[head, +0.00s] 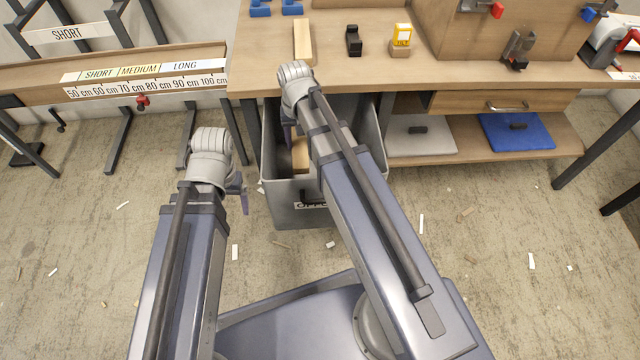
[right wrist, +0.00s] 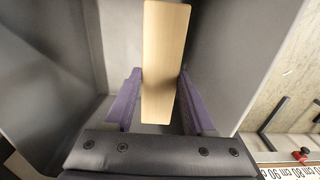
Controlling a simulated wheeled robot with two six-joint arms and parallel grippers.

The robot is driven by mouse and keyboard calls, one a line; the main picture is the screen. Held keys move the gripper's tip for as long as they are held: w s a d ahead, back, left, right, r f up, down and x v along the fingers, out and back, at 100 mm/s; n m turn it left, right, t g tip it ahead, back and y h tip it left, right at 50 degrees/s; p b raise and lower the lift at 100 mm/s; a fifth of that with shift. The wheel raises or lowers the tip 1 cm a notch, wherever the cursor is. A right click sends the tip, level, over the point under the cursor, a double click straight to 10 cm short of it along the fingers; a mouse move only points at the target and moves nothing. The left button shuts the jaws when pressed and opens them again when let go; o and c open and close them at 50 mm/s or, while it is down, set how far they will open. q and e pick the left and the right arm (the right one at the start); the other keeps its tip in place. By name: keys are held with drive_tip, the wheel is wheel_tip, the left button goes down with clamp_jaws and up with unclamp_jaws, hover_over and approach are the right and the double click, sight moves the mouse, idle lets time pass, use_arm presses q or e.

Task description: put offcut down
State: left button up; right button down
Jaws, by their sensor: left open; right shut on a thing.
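The offcut, a pale wooden block (right wrist: 164,50), stands out long and straight between the purple fingers of my right gripper (right wrist: 160,88), which is shut on it. In the head view the offcut (head: 300,155) shows inside the grey bin (head: 297,205), below the bench edge. My right gripper (head: 289,138) points down into the bin, mostly hidden by my arm. The bin's grey walls surround the offcut in the right wrist view; whether it touches the bottom I cannot tell. My left gripper (head: 240,195) hangs empty left of the bin, open, partly hidden by its wrist.
The workbench (head: 350,75) stands behind the bin and carries another wooden block (head: 303,42), a black item (head: 354,40) and a yellow-labelled bottle (head: 402,38). A length-marked rack (head: 145,80) stands left. Small wood scraps lie on the floor.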

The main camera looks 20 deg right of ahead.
use_arm(q)
drive_tip(key=shift+f, duration=0.55)
use_arm(e)
drive_tip(key=shift+f, duration=0.55)
use_arm(q)
wheel_tip(320, 180, down, 15)
drive_tip(key=b, duration=1.5)
use_arm(e)
drive_tip(key=w+d+f, duration=0.1)
drive_tip(key=w+f, duration=0.2)
drive_tip(key=f, duration=1.1)
drive_tip(key=shift+w+f, duration=0.35)
drive_tip(key=shift+w, duration=0.05)
use_arm(q)
drive_tip(key=shift+r, duration=0.1)
use_arm(e)
drive_tip(key=shift+f+b, duration=0.65)
drive_tip(key=shift+b, duration=0.1)
use_arm(q)
drive_tip(key=shift+f, duration=0.6)
use_arm(e)
drive_tip(key=shift+c, duration=1.2)
unclamp_jaws()
